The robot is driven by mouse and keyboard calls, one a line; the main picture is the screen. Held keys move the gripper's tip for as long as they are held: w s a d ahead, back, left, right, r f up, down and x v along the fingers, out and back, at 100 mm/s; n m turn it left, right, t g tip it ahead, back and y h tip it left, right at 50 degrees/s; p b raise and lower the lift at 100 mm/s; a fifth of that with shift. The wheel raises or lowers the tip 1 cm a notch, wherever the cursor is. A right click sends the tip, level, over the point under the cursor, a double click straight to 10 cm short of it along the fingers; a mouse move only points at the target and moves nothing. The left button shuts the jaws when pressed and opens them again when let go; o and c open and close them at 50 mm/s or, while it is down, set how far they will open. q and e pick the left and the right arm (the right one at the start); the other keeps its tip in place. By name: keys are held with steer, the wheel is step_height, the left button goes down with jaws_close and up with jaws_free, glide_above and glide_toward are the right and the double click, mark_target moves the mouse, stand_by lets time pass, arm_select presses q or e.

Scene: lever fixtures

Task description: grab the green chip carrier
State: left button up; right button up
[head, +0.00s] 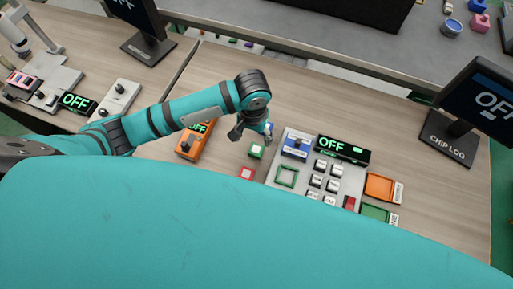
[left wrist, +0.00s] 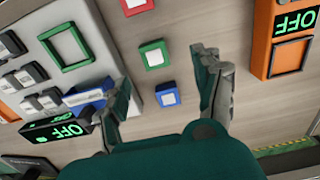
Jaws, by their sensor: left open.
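The green chip carrier (head: 256,150), a small green block with a pale top, lies on the wooden table between a red carrier (head: 246,173) and a blue carrier (head: 268,127). In the left wrist view the green carrier (left wrist: 154,55) is just beyond my open fingers, with the blue carrier (left wrist: 167,94) nearer and the red carrier (left wrist: 135,5) farther. My left gripper (head: 250,134) is open and empty, above the table near the green and blue carriers. My right gripper is not in view.
A grey panel (head: 270,186) with a green square frame (head: 287,176), buttons and an OFF display (head: 342,149) stands right of the carriers. An orange box (head: 189,147) stands to their left. Orange (head: 380,187) and green trays lie farther right. A CHIP LOG monitor (head: 482,105) stands behind.

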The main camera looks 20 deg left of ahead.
mark_target(256, 149)
arm_select(q)
step_height(256, 149, down, 2)
steer(key=shift+f, duration=0.2)
steer(key=shift+s+d+f, duration=0.1)
steer(key=shift+f, duration=0.2)
steer(key=f, duration=0.2)
steer(key=f+p, duration=0.1)
steer(key=shift+d+f, duration=0.3)
steer(key=shift+f, duration=0.5)
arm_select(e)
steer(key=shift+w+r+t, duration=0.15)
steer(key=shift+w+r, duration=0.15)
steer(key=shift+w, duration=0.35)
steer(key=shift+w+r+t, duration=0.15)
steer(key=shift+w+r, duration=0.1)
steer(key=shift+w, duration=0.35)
arm_select(q)
steer(key=c, duration=1)
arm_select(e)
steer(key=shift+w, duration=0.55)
arm_select(q)
steer(key=shift+r, duration=0.1)
